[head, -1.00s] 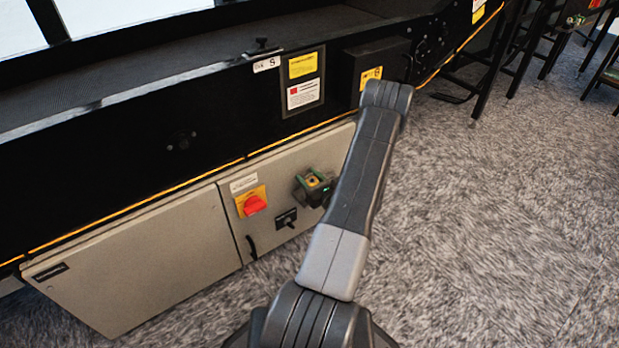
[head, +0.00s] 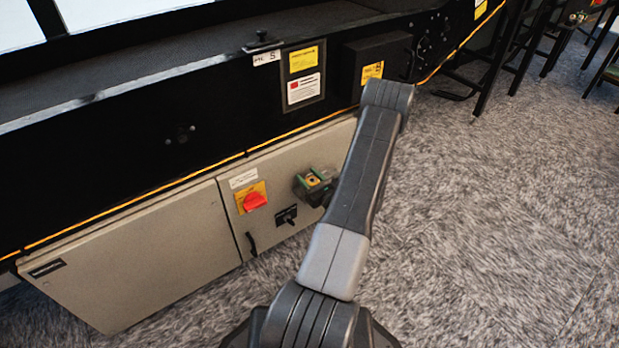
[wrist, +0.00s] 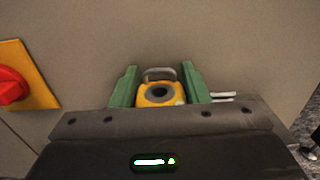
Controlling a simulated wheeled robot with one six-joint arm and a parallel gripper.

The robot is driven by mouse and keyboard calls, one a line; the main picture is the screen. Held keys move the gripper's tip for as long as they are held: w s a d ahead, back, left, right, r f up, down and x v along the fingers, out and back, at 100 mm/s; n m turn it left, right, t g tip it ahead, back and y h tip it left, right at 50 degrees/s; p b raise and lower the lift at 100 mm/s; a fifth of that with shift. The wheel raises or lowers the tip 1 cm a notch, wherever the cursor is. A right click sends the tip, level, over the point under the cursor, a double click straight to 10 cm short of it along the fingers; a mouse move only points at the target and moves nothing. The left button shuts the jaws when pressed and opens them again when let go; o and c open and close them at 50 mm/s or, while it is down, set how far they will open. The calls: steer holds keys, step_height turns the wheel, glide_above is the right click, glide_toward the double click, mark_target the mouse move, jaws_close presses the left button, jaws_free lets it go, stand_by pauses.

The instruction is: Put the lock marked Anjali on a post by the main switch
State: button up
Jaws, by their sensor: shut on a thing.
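My gripper (wrist: 158,88) is shut on a yellow padlock (wrist: 158,94), with a green finger on each side of it in the wrist view. The lock's grey shackle points away from me towards the cabinet face. No name on the lock can be read. In the head view my gripper (head: 314,180) is in front of the cabinet, right of the red main switch (head: 254,201) on its yellow plate. The switch also shows at the left edge of the wrist view (wrist: 12,86). Two thin light rods, perhaps posts (wrist: 224,97), show just right of the right finger.
The beige cabinet (head: 135,262) sits under the black sorter frame. A black handle (head: 286,216) is below and right of the main switch. Black stand legs (head: 495,75) are at the upper right. Grey carpet (head: 480,220) is clear on the right.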

steer(key=shift+a+f, duration=0.15)
steer(key=shift+f, duration=0.15)
steer(key=o, duration=1.1)
steer(key=shift+s, duration=0.25)
steer(key=p+v, duration=0.1)
steer(key=v, duration=0.3)
steer(key=p+v, duration=0.1)
steer(key=v, duration=0.4)
steer(key=p+v, duration=0.1)
steer(key=v, duration=0.3)
steer(key=shift+d+r, duration=0.1)
steer(key=shift+d, duration=0.45)
steer(key=b+x, duration=0.3)
steer(key=x, duration=1.1)
steer(key=shift+s+a, duration=0.1)
steer(key=shift+a, duration=0.1)
steer(key=shift+r, duration=0.1)
